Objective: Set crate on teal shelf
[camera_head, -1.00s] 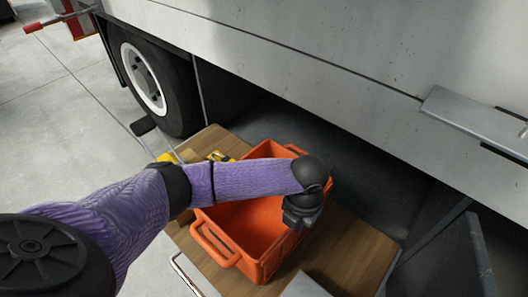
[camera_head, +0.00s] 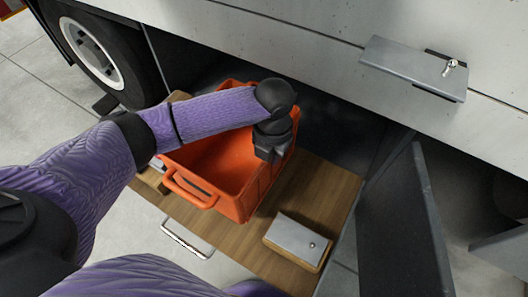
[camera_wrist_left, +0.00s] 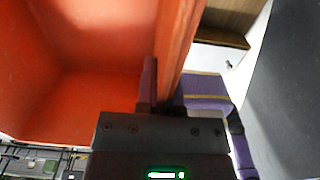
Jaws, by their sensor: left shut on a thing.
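The orange crate (camera_head: 222,166) is on the wooden shelf board (camera_head: 318,198) under the truck body in the head view. It is open at the top and I see nothing inside it. My left gripper (camera_head: 269,158) is shut on the crate's right wall. In the left wrist view the crate (camera_wrist_left: 85,60) fills the left side, and the gripper's fingers (camera_wrist_left: 162,90) straddle its wall. I cannot tell whether the crate is lifted off the board. No teal shelf shows. My right gripper is out of view; a purple sleeve of mine shows at the bottom.
A wood block with a metal plate (camera_head: 296,241) lies on the board right of the crate. A dark open door (camera_head: 398,225) stands at the right. A metal latch (camera_head: 415,68) juts from the truck side. A truck wheel (camera_head: 93,52) is at upper left.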

